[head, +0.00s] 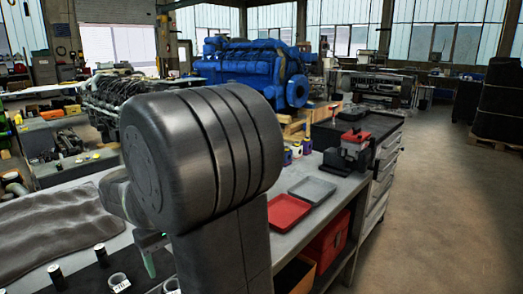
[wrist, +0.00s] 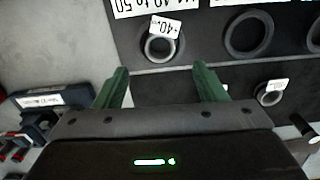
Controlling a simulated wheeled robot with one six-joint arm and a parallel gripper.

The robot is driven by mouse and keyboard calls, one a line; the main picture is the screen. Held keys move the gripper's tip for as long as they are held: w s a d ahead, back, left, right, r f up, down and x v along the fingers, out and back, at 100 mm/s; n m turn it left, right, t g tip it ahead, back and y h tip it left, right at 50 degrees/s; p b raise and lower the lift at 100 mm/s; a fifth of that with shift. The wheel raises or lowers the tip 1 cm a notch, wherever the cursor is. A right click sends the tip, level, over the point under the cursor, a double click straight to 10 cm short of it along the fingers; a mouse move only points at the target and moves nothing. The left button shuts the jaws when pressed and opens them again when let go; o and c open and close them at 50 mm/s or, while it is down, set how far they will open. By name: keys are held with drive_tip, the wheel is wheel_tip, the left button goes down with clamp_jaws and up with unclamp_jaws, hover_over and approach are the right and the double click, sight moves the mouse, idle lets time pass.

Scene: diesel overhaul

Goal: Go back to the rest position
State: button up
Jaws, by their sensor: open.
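My gripper (wrist: 162,86) is open, its two green fingers spread apart with nothing between them. In the wrist view it hangs over a black mat (wrist: 190,50). A metal ring (wrist: 149,52) with a "+40" tag lies just beyond the fingertips. A larger dark ring (wrist: 230,42) lies to its right, and a small tagged ring (wrist: 262,99) lies right of the right finger. In the head view my arm hides most of the gripper; only a green finger shows low beside it. Rings and black cylinders (head: 56,277) stand near it on the bench.
A grey cloth (head: 55,232) lies on the bench at left. A red tray (head: 288,213), a grey tray (head: 312,190) and a red-black box (head: 351,152) are right of my arm. A blue engine (head: 245,68) stands behind. Open floor (head: 440,200) lies right.

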wheel_tip(320, 180, down, 8)
drive_tip(key=shift+d, duration=0.1)
idle(0.5)
